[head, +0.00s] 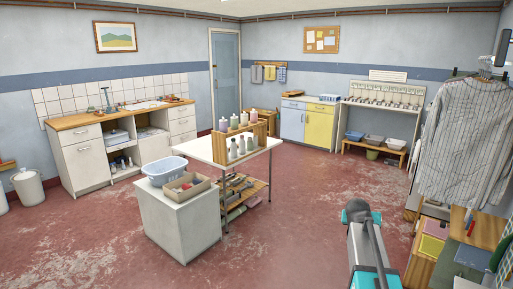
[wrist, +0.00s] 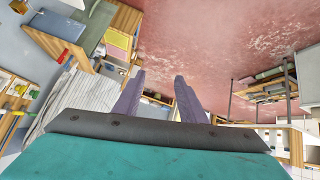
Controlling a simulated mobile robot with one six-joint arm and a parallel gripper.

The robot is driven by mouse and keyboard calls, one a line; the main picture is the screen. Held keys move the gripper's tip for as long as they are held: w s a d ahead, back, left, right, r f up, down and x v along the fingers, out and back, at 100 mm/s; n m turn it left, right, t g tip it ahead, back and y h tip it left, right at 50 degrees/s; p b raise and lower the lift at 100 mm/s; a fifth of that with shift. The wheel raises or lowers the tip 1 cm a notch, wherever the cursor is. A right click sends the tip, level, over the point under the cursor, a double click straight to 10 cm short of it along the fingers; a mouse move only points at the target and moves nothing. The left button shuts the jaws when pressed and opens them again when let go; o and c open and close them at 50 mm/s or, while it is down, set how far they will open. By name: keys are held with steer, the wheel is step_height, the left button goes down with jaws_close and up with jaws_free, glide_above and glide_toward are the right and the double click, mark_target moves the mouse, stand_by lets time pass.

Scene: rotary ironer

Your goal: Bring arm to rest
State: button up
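My arm (head: 368,258), grey and teal, rises from the lower right edge of the head view. It stands over bare floor and touches nothing that I can see. My gripper is not clear in the head view. In the wrist view my gripper (wrist: 159,80) shows two purple fingers standing apart, with nothing held between them. The gripper is open. The room appears turned over in that view, with the red floor (wrist: 215,40) at the top.
A white table (head: 205,149) with a wooden bottle rack stands mid-room, behind a grey cabinet (head: 180,220) bearing a blue basket (head: 164,172). Striped shirts (head: 462,140) hang at the right above wooden shelving (head: 420,262). Red floor (head: 310,200) is clear between them.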

steer(key=s+a+f+n+g+y, duration=0.15)
steer(key=s+a+f, duration=0.4)
steer(key=f, duration=0.65)
steer(key=s+a+f+g+y, duration=0.15)
steer(key=s+a+f, duration=0.25)
steer(key=s+f, duration=0.55)
steer(key=s+a+f+n+g, duration=0.1)
steer(key=s+a+f+g, duration=0.3)
steer(key=f, duration=1)
steer(key=s+a+f+g+y, duration=0.1)
steer(key=s+a+f+g, duration=0.1)
steer(key=s, duration=0.9)
steer(key=s+a+f+n+g, duration=0.1)
steer(key=s+a+f, duration=0.4)
steer(key=s, duration=0.6)
steer(key=s+a+f+n+g+y, duration=0.1)
steer(key=s+a+f+g, duration=0.2)
steer(key=s, duration=0.8)
step_height(320, 180, down, 2)
steer(key=shift+s+a+f+y+b, duration=0.1)
steer(key=shift+s+a+y+b, duration=0.2)
steer(key=shift+s+a, duration=0.15)
steer(key=shift+c, duration=0.9)
